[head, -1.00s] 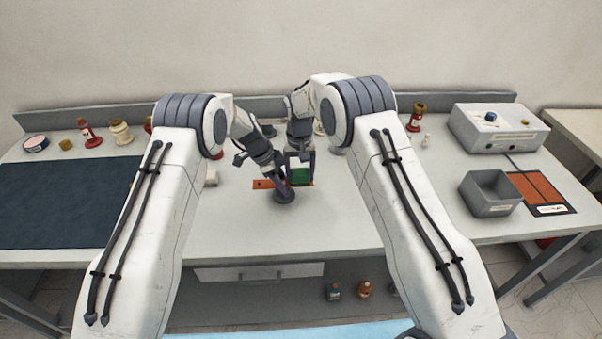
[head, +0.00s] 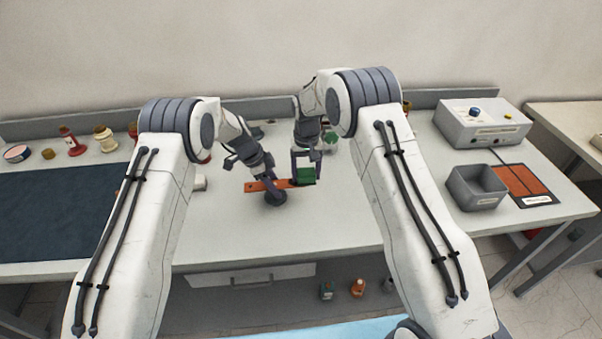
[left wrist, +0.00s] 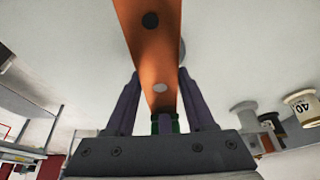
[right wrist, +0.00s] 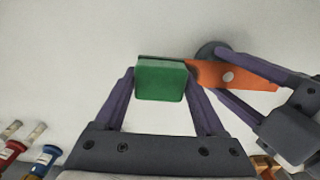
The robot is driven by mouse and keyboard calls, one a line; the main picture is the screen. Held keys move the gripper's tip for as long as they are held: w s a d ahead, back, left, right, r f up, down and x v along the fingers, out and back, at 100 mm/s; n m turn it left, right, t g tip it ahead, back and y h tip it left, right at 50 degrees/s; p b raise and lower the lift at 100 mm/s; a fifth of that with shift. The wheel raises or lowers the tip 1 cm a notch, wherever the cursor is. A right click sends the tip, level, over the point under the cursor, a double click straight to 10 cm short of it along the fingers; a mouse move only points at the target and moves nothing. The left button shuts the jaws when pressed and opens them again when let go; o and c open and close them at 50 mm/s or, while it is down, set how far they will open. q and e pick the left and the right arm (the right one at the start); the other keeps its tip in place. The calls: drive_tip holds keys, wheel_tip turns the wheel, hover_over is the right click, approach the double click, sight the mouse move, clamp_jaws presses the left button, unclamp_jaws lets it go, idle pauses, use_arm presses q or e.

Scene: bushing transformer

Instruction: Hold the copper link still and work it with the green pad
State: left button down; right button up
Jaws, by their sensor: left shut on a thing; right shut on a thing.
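The copper link (head: 256,186) is a flat orange bar with holes, over the middle of the bench. In the left wrist view the link (left wrist: 150,45) runs up between the fingers (left wrist: 160,105). My right gripper (head: 305,168) is shut on the green pad (head: 306,175), a block at the link's right end. In the right wrist view the pad (right wrist: 160,80) sits between the fingers (right wrist: 160,90) and hides the link's end. Whether the pad presses on the link cannot be told.
A dark round stand (head: 276,198) is below my left gripper. A dark mat (head: 60,215) covers the left bench. A grey bin (head: 477,188), an orange panel (head: 525,184) and a grey instrument box (head: 483,122) are at right. Bottles (head: 72,141) line the back left. The front middle is clear.

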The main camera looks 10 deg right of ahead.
sight(306, 171)
drive_tip(key=shift+r, duration=3.05)
drive_tip(key=shift+r, duration=1.5)
